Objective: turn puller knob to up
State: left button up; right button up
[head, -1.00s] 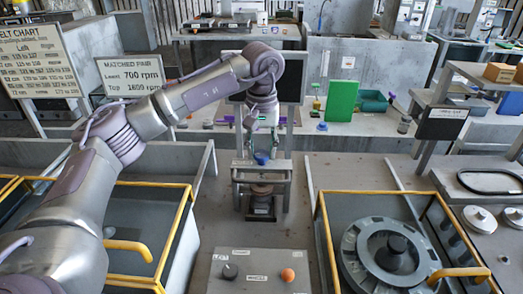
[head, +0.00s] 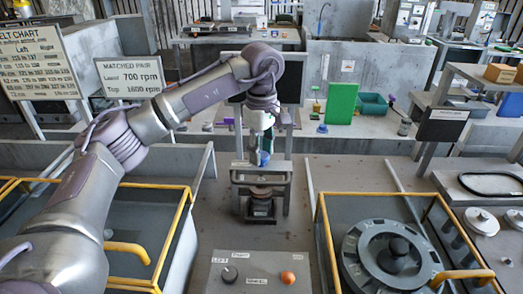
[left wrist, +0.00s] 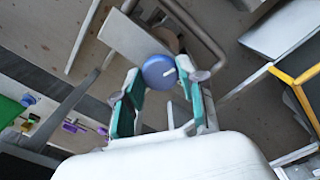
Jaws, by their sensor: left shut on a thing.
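The blue puller knob (head: 264,158) sits at the top of a grey puller frame (head: 262,178) in the middle of the bench. It also shows in the left wrist view (left wrist: 158,71), with a short white mark on its face. My left gripper (head: 262,149) comes down from above and is shut on the knob, with its green-padded fingers on either side. In the head view the gripper is turned side-on and hides part of the knob. My right gripper is not in view.
Yellow-railed bays stand left and right; the right one holds a round impeller (head: 390,254). A grey control box (head: 258,268) with a black dial and orange button is in front. A green panel (head: 341,103) stands behind. Bare bench lies around the puller.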

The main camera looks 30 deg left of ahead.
pick_arm(q)
jog(key=n, duration=0.4)
jog(key=shift+n, duration=0.3)
jog(key=n, duration=1)
jog(key=shift+n, duration=0.4)
jog(key=n, duration=0.4)
jog(key=shift+n, duration=0.3)
jog(key=n, duration=1.5)
jog(key=shift+n, duration=2.3)
